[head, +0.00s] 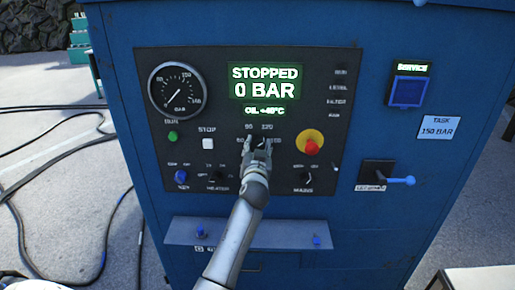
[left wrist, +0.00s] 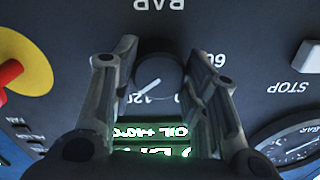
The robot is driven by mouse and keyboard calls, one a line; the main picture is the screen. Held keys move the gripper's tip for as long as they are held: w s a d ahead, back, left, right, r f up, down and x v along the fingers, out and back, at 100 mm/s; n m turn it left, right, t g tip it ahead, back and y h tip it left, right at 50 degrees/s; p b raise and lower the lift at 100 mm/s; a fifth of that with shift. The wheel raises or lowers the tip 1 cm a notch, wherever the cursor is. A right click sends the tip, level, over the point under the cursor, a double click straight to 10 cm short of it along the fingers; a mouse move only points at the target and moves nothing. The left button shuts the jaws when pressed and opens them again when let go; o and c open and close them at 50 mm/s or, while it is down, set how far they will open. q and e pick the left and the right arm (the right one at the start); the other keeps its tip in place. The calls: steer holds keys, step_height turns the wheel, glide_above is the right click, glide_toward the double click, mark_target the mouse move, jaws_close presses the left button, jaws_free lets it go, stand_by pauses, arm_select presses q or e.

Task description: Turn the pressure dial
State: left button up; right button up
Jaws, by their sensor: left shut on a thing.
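The pressure dial (head: 258,139) is a small black round knob in the middle of the dark control panel, mostly hidden by my gripper in the head view. In the left wrist view, which is upside down, the dial (left wrist: 158,70) sits between my fingers. Its white pointer line is close to the 120 mark. My left gripper (head: 257,148) is shut on the dial, one finger on each side (left wrist: 160,62). The green display (head: 265,82) reads STOPPED, 0 BAR. A card (head: 437,126) reads TASK 150 BAR. My right gripper is not in view.
A red emergency button (head: 312,147) on a yellow disc is close right of the dial. A white STOP button (head: 208,144) and green button (head: 173,136) are to the left. A round gauge (head: 177,90) is upper left. A blue-grey ledge (head: 190,230) juts out below the panel.

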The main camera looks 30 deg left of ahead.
arm_select(q)
steer(key=m, duration=0.4)
steer(key=shift+m+p, duration=0.6)
steer(key=shift+m, duration=1.2)
steer(key=o, duration=1)
steer(key=v, duration=1.2)
steer(key=shift+s, duration=0.1)
